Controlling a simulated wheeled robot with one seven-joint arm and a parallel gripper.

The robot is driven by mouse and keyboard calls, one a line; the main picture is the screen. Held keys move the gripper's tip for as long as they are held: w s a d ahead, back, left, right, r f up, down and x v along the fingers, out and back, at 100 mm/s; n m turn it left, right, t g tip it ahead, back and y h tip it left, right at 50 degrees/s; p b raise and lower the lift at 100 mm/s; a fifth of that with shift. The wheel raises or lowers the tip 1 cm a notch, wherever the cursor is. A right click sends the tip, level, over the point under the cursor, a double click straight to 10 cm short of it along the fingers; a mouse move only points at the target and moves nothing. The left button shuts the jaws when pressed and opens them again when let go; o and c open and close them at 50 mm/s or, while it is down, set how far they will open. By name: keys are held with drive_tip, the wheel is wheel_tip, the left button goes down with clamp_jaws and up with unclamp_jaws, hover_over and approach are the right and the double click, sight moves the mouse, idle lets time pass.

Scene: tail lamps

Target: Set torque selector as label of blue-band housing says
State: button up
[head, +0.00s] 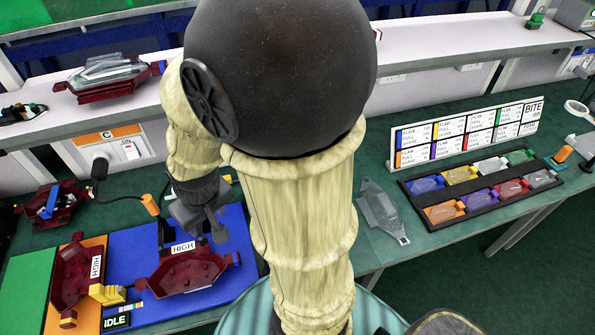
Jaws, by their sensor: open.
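A dark red housing (187,277) lies on the blue mat (230,225), with a white label reading HIGH (183,247) behind it. Another dark red housing (70,280) on the orange mat also has a HIGH label (96,267). A third dark red housing (50,212) farther back has a blue piece across it; I cannot read a label there. My gripper (206,228) is open, pointing down above the blue mat just behind the nearer housing. I cannot surely tell which part is the torque selector; a black knob (100,166) sits on the panel at left.
A yellow block (107,294) and an IDLE display (116,320) are at front left. An orange-topped post (150,205) stands near my gripper. A clear lens (383,210) and a black tray (482,215) of coloured lenses lie right. My arm hides the middle.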

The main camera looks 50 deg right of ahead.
drive_tip(key=w+d+g+p, duration=0.1)
drive_tip(key=w+d, duration=0.2)
drive_tip(key=d, duration=0.3)
drive_tip(key=w+d+n+p, duration=0.1)
drive_tip(key=w+d, duration=0.2)
drive_tip(key=d, duration=0.3)
drive_tip(key=w+d+g+p, duration=0.1)
drive_tip(key=w+d, duration=0.2)
drive_tip(key=d, duration=0.3)
drive_tip(key=s+d+f+p, duration=0.2)
drive_tip(key=d, duration=1.4)
drive_tip(key=shift+s+d+f+g, duration=0.2)
drive_tip(key=shift+s+d+g, duration=0.05)
drive_tip(key=shift+s+g, duration=0.05)
wheel_tip(320, 180, down, 18)
drive_tip(key=p, duration=0.3)
drive_tip(key=shift+r, duration=0.25)
